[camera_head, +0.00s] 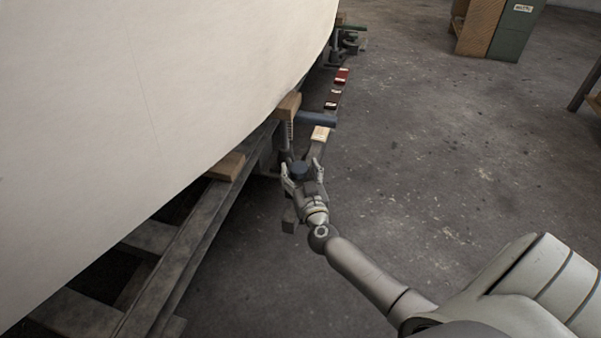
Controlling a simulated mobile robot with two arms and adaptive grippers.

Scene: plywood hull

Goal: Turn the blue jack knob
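The blue jack knob (299,169) is a small dark blue round cap beside the hull's lower edge. My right gripper (301,164) reaches in from the lower right, with one finger on each side of the knob. The fingers stand apart, and a small gap seems to show between them and the knob. The lower part of the knob and its stem are hidden by the gripper. A jack (285,135) with a blue-grey bar (316,119) stands just behind. My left gripper is out of view.
Wooden blocks (225,166) sit under the hull. A cabinet (515,30) stands at the back right. The concrete floor at right is mostly clear.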

